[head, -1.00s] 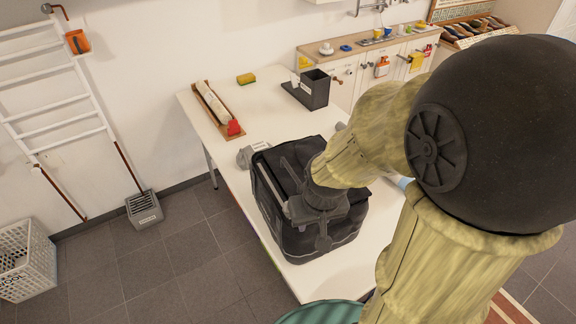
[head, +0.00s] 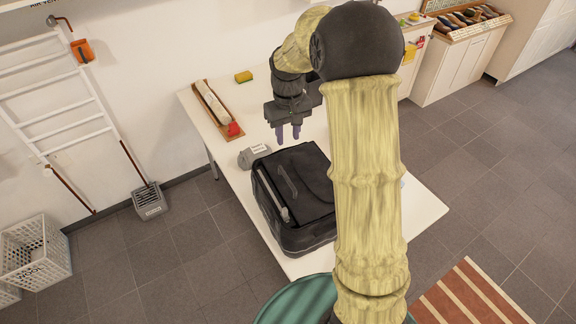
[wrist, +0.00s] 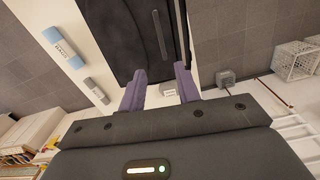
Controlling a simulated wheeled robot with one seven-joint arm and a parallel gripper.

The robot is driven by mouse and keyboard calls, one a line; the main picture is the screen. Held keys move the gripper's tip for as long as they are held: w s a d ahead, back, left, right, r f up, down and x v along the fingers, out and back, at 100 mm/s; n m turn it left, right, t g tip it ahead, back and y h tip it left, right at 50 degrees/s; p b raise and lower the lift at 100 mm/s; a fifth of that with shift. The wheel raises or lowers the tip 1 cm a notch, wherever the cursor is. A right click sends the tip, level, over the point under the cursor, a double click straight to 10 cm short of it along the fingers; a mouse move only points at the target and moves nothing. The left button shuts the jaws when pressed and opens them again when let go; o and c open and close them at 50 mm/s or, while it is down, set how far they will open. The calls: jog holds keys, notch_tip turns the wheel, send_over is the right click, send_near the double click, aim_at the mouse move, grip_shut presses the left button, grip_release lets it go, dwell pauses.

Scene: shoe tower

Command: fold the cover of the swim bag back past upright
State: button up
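The black swim bag (head: 300,235) stands on the white table. Its cover (head: 305,180) lies flat over the top, with a strap-like strip on it and a pale strip along its left edge. The arm hides part of the bag's right side. My gripper (head: 288,134) hangs above the table just past the bag's far edge, fingers down, apart from the bag. In the wrist view, its two purple fingers (wrist: 161,82) are spread with nothing between them, and the dark bag cover (wrist: 125,35) shows beyond them.
A small grey labelled item (head: 252,156) sits close to the bag's far left corner. A wooden tray (head: 218,110) with a white roll and a yellow sponge (head: 243,77) lie farther back. A blue item (wrist: 62,47) lies beside the bag in the wrist view.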

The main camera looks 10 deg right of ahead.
aim_at(288, 179)
jog(key=shift+f, duration=0.1)
notch_tip(288, 179, down, 17)
jog(key=p, duration=0.5)
jog(key=shift+f, duration=0.15)
jog(key=shift+c, duration=0.4)
grip_shut()
